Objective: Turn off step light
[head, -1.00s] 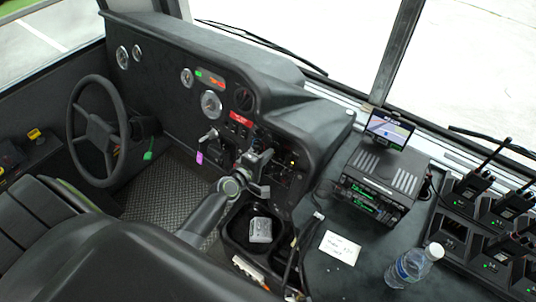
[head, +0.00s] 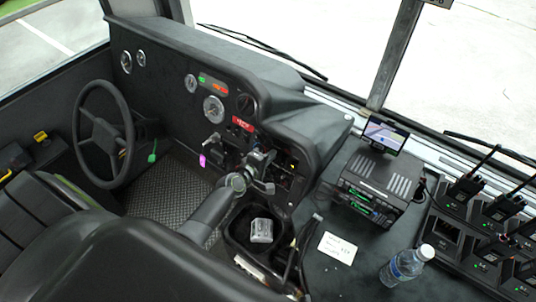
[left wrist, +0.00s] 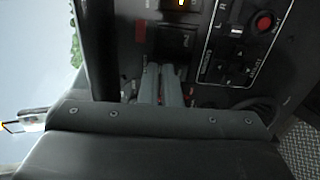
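The switch panel (head: 287,172) is on the dashboard right of the steering wheel. Its labels are too small to read in the head view, so I cannot tell which switch is the step light. My left gripper (head: 266,168) is close in front of this panel. In the left wrist view its two grey fingers (left wrist: 165,84) lie close together, with nothing seen between them. They point at dark rocker switches, one a black rocker (left wrist: 176,39). A rocker with an orange light (left wrist: 184,4) shows at the top edge. I cannot tell whether the fingertips touch the panel. My right gripper is not in view.
A steering wheel (head: 103,134) is at the left, and a seat (head: 130,262) fills the lower left. A radio unit (head: 375,186), a white card (head: 337,248), a water bottle (head: 407,264) and handheld radios in chargers (head: 468,188) stand at the right. A red button (left wrist: 264,22) is nearby.

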